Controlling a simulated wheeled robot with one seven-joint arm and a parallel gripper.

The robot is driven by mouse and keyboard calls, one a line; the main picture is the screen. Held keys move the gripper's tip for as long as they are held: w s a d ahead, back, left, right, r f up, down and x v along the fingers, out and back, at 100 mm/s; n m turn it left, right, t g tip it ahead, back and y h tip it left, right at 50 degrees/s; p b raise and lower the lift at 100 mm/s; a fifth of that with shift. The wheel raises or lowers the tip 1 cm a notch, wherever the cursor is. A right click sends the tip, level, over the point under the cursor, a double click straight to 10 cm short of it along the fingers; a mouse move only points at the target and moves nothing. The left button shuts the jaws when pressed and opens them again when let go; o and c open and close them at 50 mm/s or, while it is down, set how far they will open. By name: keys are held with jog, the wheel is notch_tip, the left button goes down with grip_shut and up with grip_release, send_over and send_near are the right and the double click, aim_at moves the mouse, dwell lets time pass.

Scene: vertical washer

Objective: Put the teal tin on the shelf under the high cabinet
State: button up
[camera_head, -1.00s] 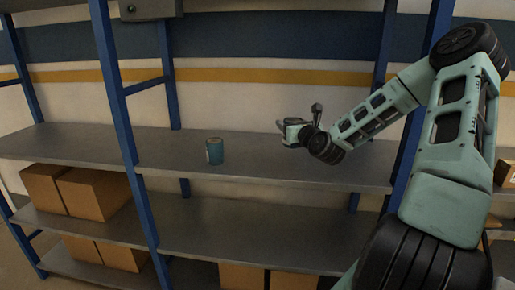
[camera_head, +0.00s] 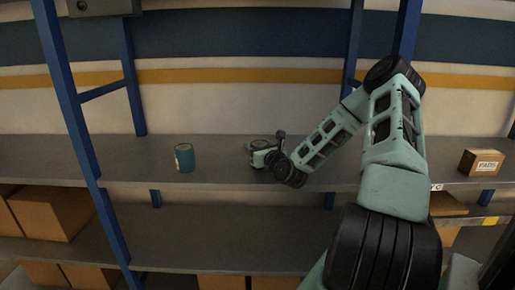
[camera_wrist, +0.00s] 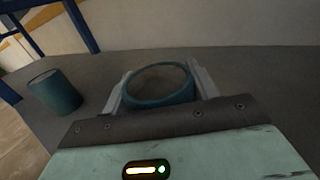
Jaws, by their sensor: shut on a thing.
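My gripper (camera_head: 262,154) is shut on a round teal tin (camera_wrist: 160,98), with one finger on each side in the wrist view. I see this tin's dark, rimmed top; its lower part is hidden by the gripper. In the head view the gripper is low over the grey middle shelf (camera_head: 225,172); I cannot tell whether the held tin touches it. A second teal tin (camera_head: 185,158) stands upright on that shelf to the left, apart from the gripper. It also shows at the left of the wrist view (camera_wrist: 55,93).
A grey box-like unit (camera_head: 103,7) is high at the upper left. Blue posts (camera_head: 68,95) frame the rack. A cardboard box (camera_head: 482,162) stands at the right, and more boxes (camera_head: 55,212) sit lower left. Bare shelf lies between the second tin and the gripper.

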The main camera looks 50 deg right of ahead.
jog(key=shift+f, duration=0.15)
jog(key=shift+f, duration=0.1)
jog(key=o, duration=1.1)
jog(key=shift+s+a, duration=0.15)
jog(key=shift+s, duration=0.2)
jog(key=v, duration=0.9)
jog(key=shift+s+a+r, duration=0.15)
jog(key=shift+s+r, duration=0.15)
jog(key=shift+r, duration=0.05)
jog(key=shift+s+a+f+p, duration=0.25)
jog(key=shift+s+a+p, duration=0.1)
jog(key=shift+s+p, duration=0.4)
